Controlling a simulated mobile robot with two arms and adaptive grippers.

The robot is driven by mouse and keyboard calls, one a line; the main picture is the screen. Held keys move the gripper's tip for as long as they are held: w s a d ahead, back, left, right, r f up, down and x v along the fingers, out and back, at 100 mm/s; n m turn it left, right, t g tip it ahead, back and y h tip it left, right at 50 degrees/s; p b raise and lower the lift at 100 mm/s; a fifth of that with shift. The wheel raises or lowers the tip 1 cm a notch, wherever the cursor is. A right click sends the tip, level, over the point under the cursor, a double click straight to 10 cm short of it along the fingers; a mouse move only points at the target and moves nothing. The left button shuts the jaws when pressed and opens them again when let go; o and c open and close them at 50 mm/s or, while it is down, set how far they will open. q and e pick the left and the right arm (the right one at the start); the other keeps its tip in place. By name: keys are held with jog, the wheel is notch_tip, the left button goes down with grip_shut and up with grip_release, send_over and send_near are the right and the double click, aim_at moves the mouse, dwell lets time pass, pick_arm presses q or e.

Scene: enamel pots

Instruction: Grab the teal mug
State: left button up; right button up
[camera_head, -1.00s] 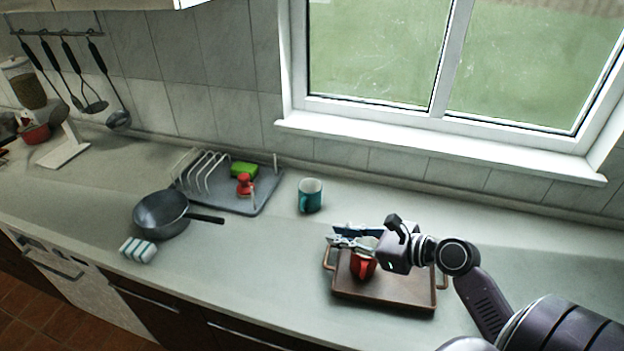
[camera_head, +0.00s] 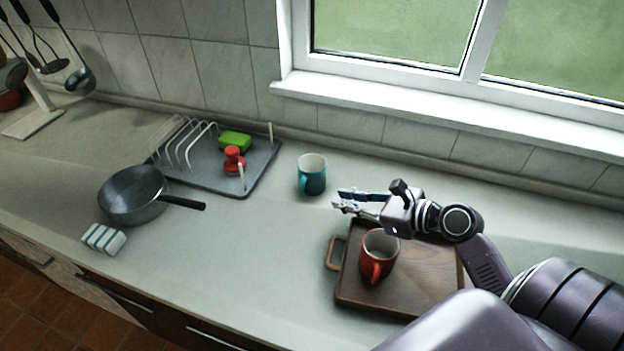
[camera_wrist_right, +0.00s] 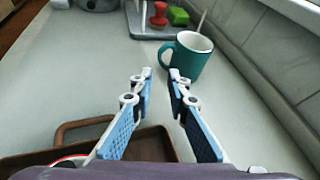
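The teal mug (camera_head: 312,176) stands upright on the counter, in front of the window wall and right of the dish rack, with its handle toward the lower left. It also shows in the right wrist view (camera_wrist_right: 187,58), ahead of the fingers, with the handle to its left. My right gripper (camera_head: 336,201) is open and empty, a little right of and nearer than the mug, apart from it. In the wrist view its blue-padded fingers (camera_wrist_right: 161,78) have a gap between them, pointing toward the mug. My left gripper is not in view.
A red mug (camera_head: 378,257) stands on a brown wooden tray (camera_head: 425,285) beneath my right arm. A grey dish rack (camera_head: 225,178) holds a green sponge (camera_head: 235,141) and a red object (camera_head: 234,160).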

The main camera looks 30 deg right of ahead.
aim_at(310, 179)
jog(key=x, duration=0.6)
jog(key=shift+w+p, duration=0.1)
jog(key=shift+p, duration=0.25)
jog(key=x, duration=0.5)
jog(key=shift+w+a+f, duration=0.1)
jog(key=shift+w+f, duration=0.15)
jog(key=shift+w, duration=0.05)
jog(key=shift+s, duration=0.1)
grip_shut()
jog(key=shift+r, duration=0.1)
